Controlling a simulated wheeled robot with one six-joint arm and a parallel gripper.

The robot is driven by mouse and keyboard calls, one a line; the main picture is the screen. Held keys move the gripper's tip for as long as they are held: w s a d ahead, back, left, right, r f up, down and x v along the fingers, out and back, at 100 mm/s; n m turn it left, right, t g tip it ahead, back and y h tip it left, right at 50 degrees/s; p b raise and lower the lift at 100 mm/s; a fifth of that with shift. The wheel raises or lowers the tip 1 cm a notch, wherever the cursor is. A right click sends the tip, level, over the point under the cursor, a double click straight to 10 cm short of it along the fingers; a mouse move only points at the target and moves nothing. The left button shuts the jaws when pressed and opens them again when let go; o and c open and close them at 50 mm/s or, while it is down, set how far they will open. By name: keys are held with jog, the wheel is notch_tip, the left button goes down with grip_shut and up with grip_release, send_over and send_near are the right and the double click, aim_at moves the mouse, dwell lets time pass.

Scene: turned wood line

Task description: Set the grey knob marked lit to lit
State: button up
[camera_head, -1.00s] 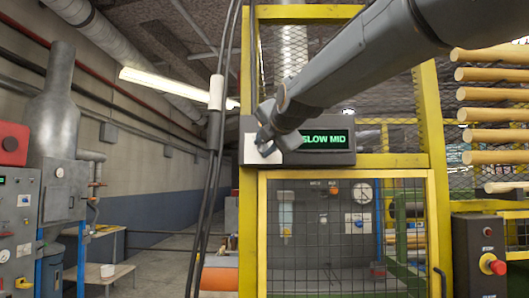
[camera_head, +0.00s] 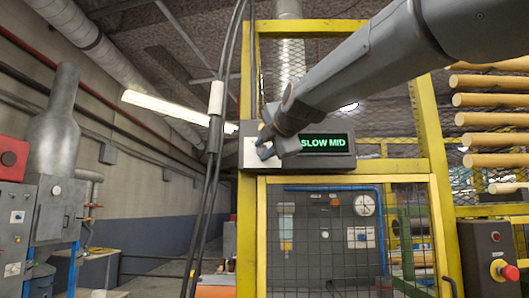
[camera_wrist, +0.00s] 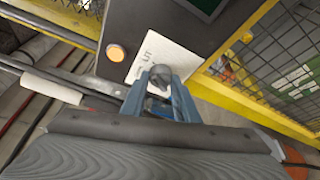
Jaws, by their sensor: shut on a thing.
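The grey knob (camera_wrist: 159,78) sits on a white plate (camera_wrist: 168,52) in the wrist view, on a dark control box. Lettering on the plate reads "LIT" in part; the rest is too small or covered. My gripper (camera_wrist: 160,84) is shut on the knob, with one blue-grey finger on each side. In the head view my gripper (camera_head: 264,143) reaches the box's left end and hides the knob. The box's display (camera_head: 324,143) reads "SLOW MID" in green. An orange round lamp (camera_wrist: 116,52) glows beside the plate in the wrist view.
A yellow frame with a mesh door (camera_head: 345,235) stands below the box. Black cables (camera_head: 208,165) hang just left of it. A red stop button (camera_head: 509,272) is on a box at the right, and a grey machine (camera_head: 55,190) stands at the left.

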jog(key=o, duration=1.1)
jog(key=shift+c, duration=0.2)
jog(key=b+v, duration=0.2)
jog(key=v, duration=0.6)
jog(key=shift+w, duration=0.1)
